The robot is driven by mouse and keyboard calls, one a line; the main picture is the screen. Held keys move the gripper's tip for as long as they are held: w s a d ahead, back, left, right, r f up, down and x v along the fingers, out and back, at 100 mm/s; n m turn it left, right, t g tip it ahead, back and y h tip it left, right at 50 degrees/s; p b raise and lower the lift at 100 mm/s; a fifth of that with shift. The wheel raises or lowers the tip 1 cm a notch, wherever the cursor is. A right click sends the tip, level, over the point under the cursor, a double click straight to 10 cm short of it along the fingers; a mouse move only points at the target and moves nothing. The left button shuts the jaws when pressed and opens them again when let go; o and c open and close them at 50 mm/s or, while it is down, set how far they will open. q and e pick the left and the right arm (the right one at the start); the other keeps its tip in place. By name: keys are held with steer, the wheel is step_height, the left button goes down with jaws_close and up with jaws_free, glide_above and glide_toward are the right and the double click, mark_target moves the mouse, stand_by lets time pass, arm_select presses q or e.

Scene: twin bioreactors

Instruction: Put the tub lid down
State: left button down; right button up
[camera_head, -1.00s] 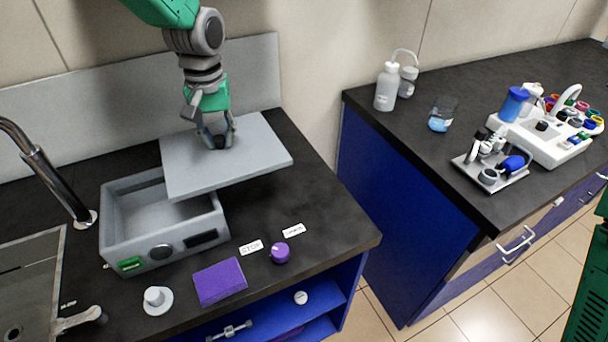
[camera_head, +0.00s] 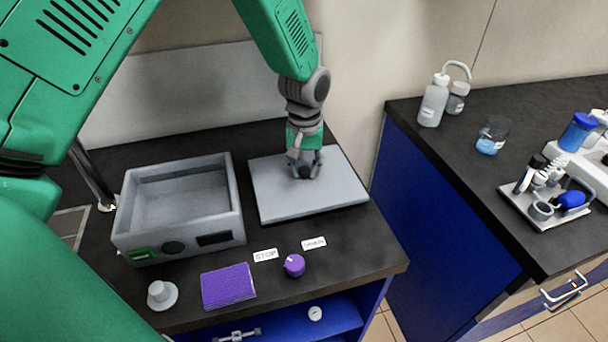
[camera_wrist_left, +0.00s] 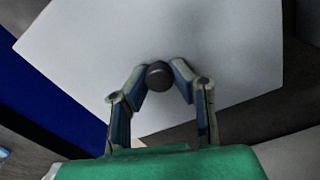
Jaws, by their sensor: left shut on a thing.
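The tub lid (camera_head: 330,193) is a flat light-grey plate with a dark round knob (camera_wrist_left: 159,75) at its middle. It lies flat at or very near the black worktop, to the right of the open grey tub (camera_head: 178,245). My left gripper (camera_head: 305,172) is above the lid's middle with its fingers shut on the knob. In the left wrist view the fingertips (camera_wrist_left: 160,72) stand on both sides of the knob. The head view does not clearly show whether the lid's underside touches the worktop. The right gripper is not in view.
In front lie a purple pad (camera_head: 228,287), a purple knob (camera_head: 294,265), two labels and a white stopper (camera_head: 162,294). A gap parts this worktop from the right counter, which holds a bottle (camera_head: 433,101), a beaker (camera_head: 491,136) and a tool stand (camera_head: 545,200).

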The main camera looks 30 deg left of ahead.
mark_target(302, 167)
arm_select(q)
steer(key=shift+d+f, duration=0.35)
steer(key=shift+f, duration=0.55)
steer(key=shift+a+f, duration=0.15)
steer(key=shift+a, duration=0.35)
steer(key=c, duration=1.4)
jaws_free()
steer(key=shift+a, duration=0.2)
steer(key=shift+a+f, duration=0.1)
steer(key=shift+a, duration=0.05)
steer(key=shift+d, duration=0.4)
steer(key=shift+d+r, duration=0.2)
steer(key=shift+r, duration=0.3)
steer(key=r, duration=0.7)
steer(key=a+r, duration=0.1)
steer(key=r, duration=0.2)
steer(key=shift+r, duration=0.2)
steer(key=shift+d+r, duration=0.2)
steer(key=shift+r, duration=0.25)
steer(key=shift+d+r, duration=0.1)
steer(key=shift+d, duration=0.2)
